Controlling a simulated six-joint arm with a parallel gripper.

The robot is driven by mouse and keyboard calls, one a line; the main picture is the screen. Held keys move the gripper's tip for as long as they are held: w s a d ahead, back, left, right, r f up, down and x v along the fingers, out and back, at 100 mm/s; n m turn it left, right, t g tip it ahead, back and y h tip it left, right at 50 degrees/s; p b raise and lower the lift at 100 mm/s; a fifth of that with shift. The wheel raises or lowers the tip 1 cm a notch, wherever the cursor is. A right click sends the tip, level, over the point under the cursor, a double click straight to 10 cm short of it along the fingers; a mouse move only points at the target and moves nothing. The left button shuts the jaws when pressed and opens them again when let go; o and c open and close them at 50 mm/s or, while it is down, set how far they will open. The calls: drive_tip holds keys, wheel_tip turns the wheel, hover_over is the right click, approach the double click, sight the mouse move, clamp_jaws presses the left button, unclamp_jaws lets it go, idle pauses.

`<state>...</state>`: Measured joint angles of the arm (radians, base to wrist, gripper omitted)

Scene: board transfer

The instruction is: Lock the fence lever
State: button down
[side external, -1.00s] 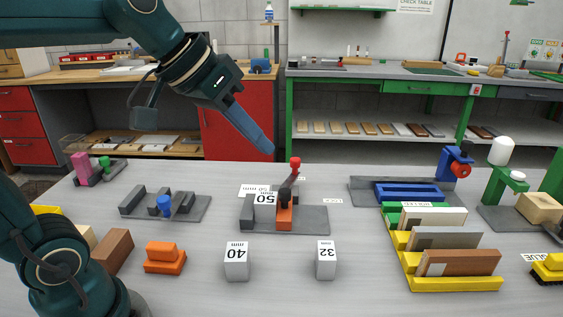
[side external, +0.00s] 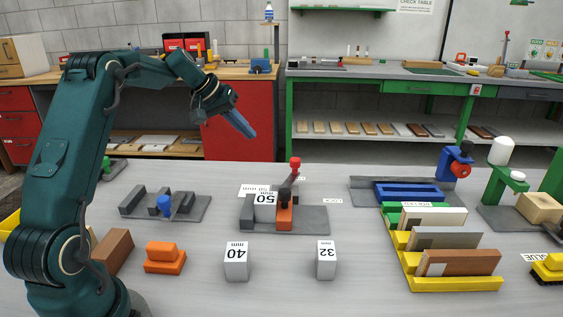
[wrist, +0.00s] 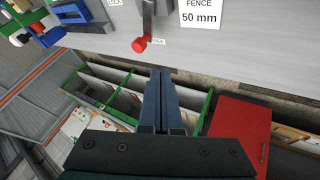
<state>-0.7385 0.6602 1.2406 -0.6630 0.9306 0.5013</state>
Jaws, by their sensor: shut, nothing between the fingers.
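The fence lever (side external: 295,164) is a thin grey arm with a red knob, at the back edge of a grey fixture (side external: 312,219). The wrist view shows the lever's red knob (wrist: 139,45) beside a small label, with another small label farther left; their print is too small to read surely. My gripper (side external: 253,135) is shut and empty, in the air above and to the left of the knob, not touching it. The wrist view shows the closed fingers (wrist: 160,73) pointing past the table edge, with the lever beyond their tips.
The fixture holds a grey block marked 50 and an orange block (side external: 284,218) with a black knob. A grey fixture with a blue knob (side external: 164,204) stands left. Blocks marked 40 (side external: 236,265) and 32 (side external: 326,262) stand in front. A yellow rack (side external: 455,284) holds boards at right.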

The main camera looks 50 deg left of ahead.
drive_tip(key=shift+s+a+f, duration=0.3)
drive_tip(key=shift+a+f, duration=0.05)
drive_tip(key=shift+a, duration=0.1)
drive_tip(key=x, duration=0.9)
drive_tip(key=shift+w+f, duration=0.15)
drive_tip(key=shift+f, duration=0.2)
drive_tip(key=shift+w+d+f, duration=0.15)
drive_tip(key=shift+w+d, duration=0.7)
drive_tip(key=shift+d, duration=0.05)
drive_tip(key=shift+w+d, duration=0.55)
drive_tip(key=shift+d, duration=0.1)
